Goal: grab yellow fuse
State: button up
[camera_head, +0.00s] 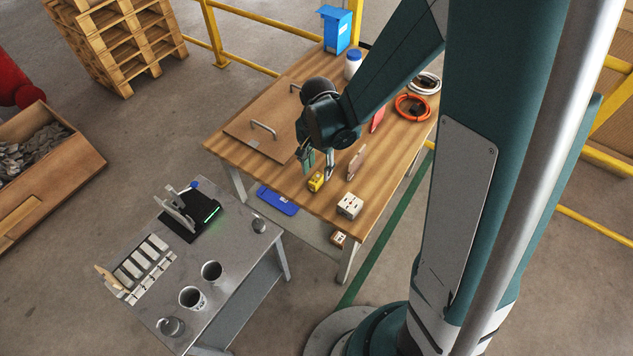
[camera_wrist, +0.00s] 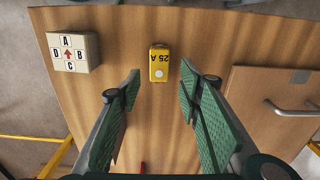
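The yellow fuse (camera_head: 316,181) lies on the wooden table near its front edge. In the wrist view the yellow fuse (camera_wrist: 159,64) is a small block marked "25 A" with a round pale spot, just beyond and between my fingertips. My gripper (camera_head: 318,165) is above the table, close to the fuse. In the wrist view my gripper (camera_wrist: 159,85) has its two green-padded fingers wide apart with nothing between the pads. The head view partly hides the fingers behind the wrist.
A white lettered cube (camera_wrist: 74,53) sits left of the fuse in the wrist view; it is also in the head view (camera_head: 349,206). A board with handles (camera_wrist: 275,105) lies to the right. Orange cable (camera_head: 412,107) and a blue box (camera_head: 336,30) are farther back.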

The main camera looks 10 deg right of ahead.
aim_at(318, 176)
jog(key=shift+f, duration=0.15)
jog(key=shift+s+f+b, duration=0.15)
jog(key=shift+f+b, duration=0.85)
jog(key=shift+f, duration=1.55)
jog(key=c, duration=1)
